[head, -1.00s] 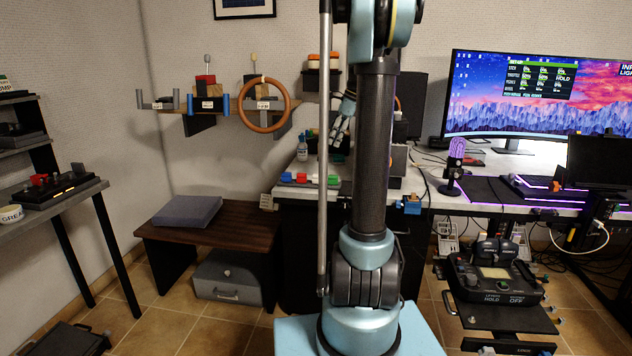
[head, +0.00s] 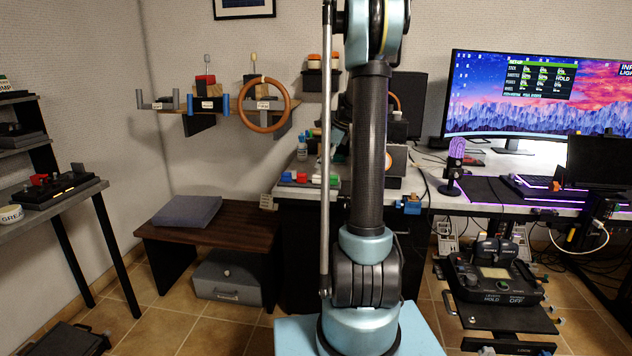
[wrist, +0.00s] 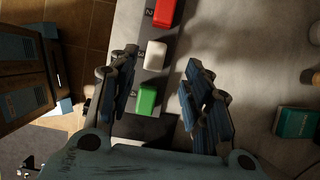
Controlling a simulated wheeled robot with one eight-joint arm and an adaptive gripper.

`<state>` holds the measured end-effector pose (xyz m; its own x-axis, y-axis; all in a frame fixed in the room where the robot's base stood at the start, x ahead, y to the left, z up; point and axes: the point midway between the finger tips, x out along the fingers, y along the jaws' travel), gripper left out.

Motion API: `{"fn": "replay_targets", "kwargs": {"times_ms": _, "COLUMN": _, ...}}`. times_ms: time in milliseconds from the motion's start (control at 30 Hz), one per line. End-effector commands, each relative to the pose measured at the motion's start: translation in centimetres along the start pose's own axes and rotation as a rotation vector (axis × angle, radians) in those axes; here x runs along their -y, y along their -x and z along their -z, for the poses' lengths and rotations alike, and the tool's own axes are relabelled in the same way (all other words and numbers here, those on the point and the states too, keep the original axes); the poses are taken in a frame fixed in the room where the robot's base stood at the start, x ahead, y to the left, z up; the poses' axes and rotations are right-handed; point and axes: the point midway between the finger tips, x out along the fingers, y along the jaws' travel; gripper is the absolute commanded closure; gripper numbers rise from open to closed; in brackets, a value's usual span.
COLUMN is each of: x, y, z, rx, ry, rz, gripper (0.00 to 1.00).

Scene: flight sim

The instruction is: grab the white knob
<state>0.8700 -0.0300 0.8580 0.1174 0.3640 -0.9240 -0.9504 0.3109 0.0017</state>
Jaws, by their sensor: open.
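The white knob (wrist: 155,54) sits on a grey numbered strip, between a red knob (wrist: 167,13) and a green knob (wrist: 146,98) in the wrist view. In the head view the white knob (head: 316,179) is in the row at the desk's left front corner. My gripper (wrist: 159,66) is open and empty. Its fingers are on either side of the white knob in the wrist view, the left closer to it than the right. I cannot tell the height gap. In the head view my gripper is mostly hidden behind my arm.
A blue knob (head: 286,177) ends the row on the left. A small bottle (head: 302,150) stands behind the row. A blue clamp-like part (head: 408,204) is at the desk edge to the right. A wooden bench (head: 240,232) stands left of the desk.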

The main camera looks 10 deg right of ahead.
Motion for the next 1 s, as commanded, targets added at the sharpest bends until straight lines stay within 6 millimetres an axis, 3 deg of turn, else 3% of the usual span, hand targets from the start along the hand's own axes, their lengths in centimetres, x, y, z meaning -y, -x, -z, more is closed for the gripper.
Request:
{"fn": "replay_targets", "kwargs": {"times_ms": 233, "x": -0.2, "y": -1.6, "z": 0.0, "rx": 0.000, "ry": 0.001, "rz": 0.000, "gripper": 0.55}}
{"fn": "replay_targets", "kwargs": {"times_ms": 500, "x": -0.5, "y": -5.0, "z": 0.1, "rx": 0.000, "ry": 0.001, "rz": 0.000, "gripper": 0.55}}
{"fn": "replay_targets", "kwargs": {"times_ms": 833, "x": -0.5, "y": -5.8, "z": 0.1, "rx": 0.000, "ry": 0.001, "rz": 0.000, "gripper": 0.55}}
{"fn": "replay_targets", "kwargs": {"times_ms": 867, "x": -0.5, "y": -5.8, "z": 0.1, "rx": 0.000, "ry": 0.001, "rz": 0.000, "gripper": 0.57}}
{"fn": "replay_targets", "kwargs": {"times_ms": 1000, "x": -0.5, "y": -5.8, "z": 0.1, "rx": 0.000, "ry": 0.001, "rz": 0.000, "gripper": 0.89}}
